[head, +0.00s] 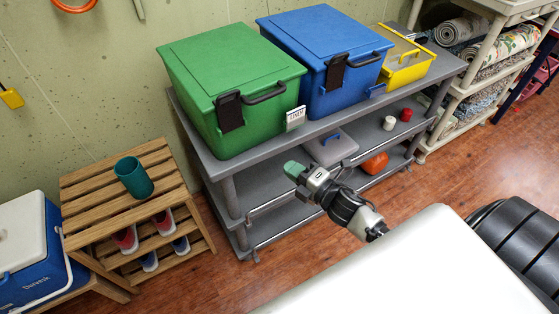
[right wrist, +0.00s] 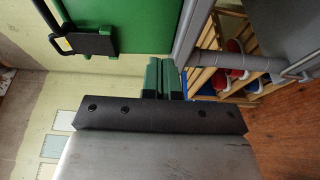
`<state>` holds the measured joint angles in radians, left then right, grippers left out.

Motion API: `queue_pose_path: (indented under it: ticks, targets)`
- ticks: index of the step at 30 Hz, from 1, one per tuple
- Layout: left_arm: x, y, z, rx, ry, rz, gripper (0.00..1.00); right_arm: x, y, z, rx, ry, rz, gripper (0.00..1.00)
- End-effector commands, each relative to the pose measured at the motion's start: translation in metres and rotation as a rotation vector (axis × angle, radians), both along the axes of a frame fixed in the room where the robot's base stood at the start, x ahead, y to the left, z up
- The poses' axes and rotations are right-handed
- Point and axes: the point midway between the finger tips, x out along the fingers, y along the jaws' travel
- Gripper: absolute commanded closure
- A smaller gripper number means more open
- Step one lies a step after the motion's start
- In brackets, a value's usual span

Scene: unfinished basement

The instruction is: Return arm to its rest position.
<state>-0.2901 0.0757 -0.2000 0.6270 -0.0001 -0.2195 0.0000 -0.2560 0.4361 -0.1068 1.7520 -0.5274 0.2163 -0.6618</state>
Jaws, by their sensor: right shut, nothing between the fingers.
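My right gripper (head: 293,169) has green fingertips and sits in front of the grey shelf cart, below the green box, in the head view. Its arm reaches in from the lower right. In the right wrist view its green fingers (right wrist: 162,77) are together with nothing between them. The green bin's front also shows in the right wrist view (right wrist: 110,25), with its black latch, apart from the fingers. My left gripper is not in view.
The grey cart (head: 232,168) carries a green box (head: 235,75), a blue box (head: 325,50) and a yellow box (head: 408,62). A slatted wooden rack (head: 90,195) with a teal cup (head: 134,177) stands left. A cooler (head: 25,250) is at far left. Wooden floor (head: 210,285) lies between.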

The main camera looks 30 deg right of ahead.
Motion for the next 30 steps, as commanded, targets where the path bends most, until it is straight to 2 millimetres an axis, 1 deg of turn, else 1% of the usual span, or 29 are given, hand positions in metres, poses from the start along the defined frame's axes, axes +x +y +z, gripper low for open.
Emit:
queue_pose_path:
  ticks: [1,4,10,12,14,17,18,20,21,22,23,24,26,27,29,30]
  targets:
    - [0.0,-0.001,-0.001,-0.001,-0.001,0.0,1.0,-0.006,-0.002,-0.001,0.0,0.001,-0.001,1.0]
    - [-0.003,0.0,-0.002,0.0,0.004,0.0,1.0,-0.012,-0.004,0.0,0.0,0.0,0.001,1.0]
    - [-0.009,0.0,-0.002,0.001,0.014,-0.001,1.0,-0.014,-0.005,0.0,0.001,0.0,-0.001,1.0]
    - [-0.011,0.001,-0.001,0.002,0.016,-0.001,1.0,-0.014,-0.007,-0.007,0.016,0.023,-0.012,1.0]
    - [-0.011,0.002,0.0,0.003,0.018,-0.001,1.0,-0.015,-0.011,-0.023,0.048,0.071,-0.039,1.0]
    - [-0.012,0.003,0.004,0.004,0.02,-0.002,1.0,-0.024,-0.022,-0.071,0.15,0.218,-0.122,1.0]
    - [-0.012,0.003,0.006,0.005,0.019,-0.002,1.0,-0.031,-0.026,-0.097,0.205,0.296,-0.168,1.0]
    - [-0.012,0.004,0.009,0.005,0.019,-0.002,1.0,-0.046,-0.032,-0.139,0.293,0.422,-0.248,1.0]
    - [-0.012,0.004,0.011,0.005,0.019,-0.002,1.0,-0.06,-0.034,-0.167,0.353,0.507,-0.305,1.0]
    - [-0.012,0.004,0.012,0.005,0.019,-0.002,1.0,-0.071,-0.035,-0.187,0.396,0.568,-0.349,1.0]
    - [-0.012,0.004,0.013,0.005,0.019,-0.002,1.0,-0.084,-0.035,-0.206,0.438,0.629,-0.394,1.0]
    - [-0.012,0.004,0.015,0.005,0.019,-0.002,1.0,-0.102,-0.035,-0.231,0.492,0.708,-0.454,1.0]
    - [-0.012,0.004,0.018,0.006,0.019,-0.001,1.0,-0.132,-0.032,-0.266,0.569,0.822,-0.548,1.0]
    - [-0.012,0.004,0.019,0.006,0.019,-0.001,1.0,-0.155,-0.028,-0.287,0.616,0.896,-0.612,1.0]
    - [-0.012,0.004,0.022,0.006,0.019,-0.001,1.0,-0.19,-0.022,-0.316,0.681,1.004,-0.712,1.0]
    - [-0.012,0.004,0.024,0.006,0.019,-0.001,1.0,-0.215,-0.017,-0.333,0.721,1.073,-0.781,1.0]
